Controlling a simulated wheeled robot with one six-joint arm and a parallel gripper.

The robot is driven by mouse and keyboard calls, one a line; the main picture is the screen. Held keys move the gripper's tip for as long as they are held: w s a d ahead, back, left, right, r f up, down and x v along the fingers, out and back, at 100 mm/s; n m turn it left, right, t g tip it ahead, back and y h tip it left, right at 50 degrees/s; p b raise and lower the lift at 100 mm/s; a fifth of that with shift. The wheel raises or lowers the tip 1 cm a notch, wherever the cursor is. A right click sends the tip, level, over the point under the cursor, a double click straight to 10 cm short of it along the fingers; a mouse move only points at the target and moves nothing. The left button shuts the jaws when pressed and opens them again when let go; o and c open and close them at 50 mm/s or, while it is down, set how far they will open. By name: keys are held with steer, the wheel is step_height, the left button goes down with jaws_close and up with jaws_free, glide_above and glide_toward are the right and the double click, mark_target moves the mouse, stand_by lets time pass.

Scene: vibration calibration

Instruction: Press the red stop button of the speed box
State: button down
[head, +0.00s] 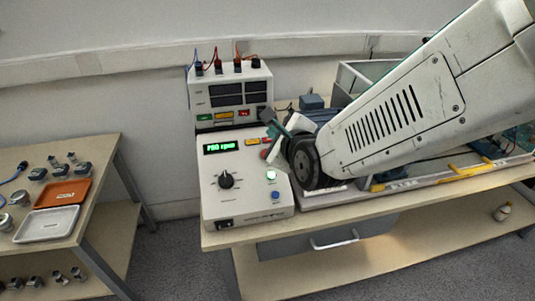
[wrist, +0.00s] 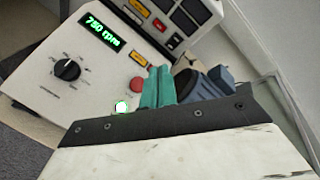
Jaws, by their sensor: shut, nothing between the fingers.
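The speed box (head: 240,207) is a white box with a sloped panel at the left of the bench. Its green display (wrist: 102,32) reads 750 rpm in the wrist view. The round red stop button (wrist: 138,84) shows just left of my fingertips in the wrist view. In the head view the red button (head: 264,154) is partly hidden beside my gripper. My gripper (wrist: 158,78) has teal fingers, shut and empty, over the right side of the panel. In the head view my gripper (head: 277,133) is partly hidden by my wrist. Whether it touches the button cannot be told.
The panel also has a black knob (head: 226,180), a lit green button (head: 271,175) and a blue button (head: 276,195). A second instrument (head: 200,98) with cables on top stands behind. A side table (head: 108,150) with trays stands at the left.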

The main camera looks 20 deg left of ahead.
steer(key=shift+f, duration=0.1)
glide_toward(265, 149)
steer(key=shift+r+x, duration=0.25)
steer(key=shift+x, duration=1)
steer(key=shift+r+x, duration=0.25)
steer(key=shift+x, duration=1.05)
steer(key=shift+w, duration=0.15)
steer(key=shift+w+a+f, duration=0.15)
steer(key=shift+f, duration=0.2)
steer(key=shift+w+a+f, duration=0.1)
steer(key=shift+f, duration=0.2)
stand_by(0.6)
steer(key=shift+s+r, duration=0.3)
steer(key=shift+r, duration=0.4)
steer(key=shift+s+d+r, duration=0.25)
steer(key=shift+s+r, duration=0.05)
steer(key=shift+r, duration=0.45)
steer(key=shift+s+d+r, duration=0.25)
steer(key=shift+s+r, duration=0.05)
steer(key=shift+r, duration=0.45)
steer(key=shift+s+d+r, duration=0.25)
steer(key=shift+s+r, duration=0.05)
steer(key=shift+r, duration=0.45)
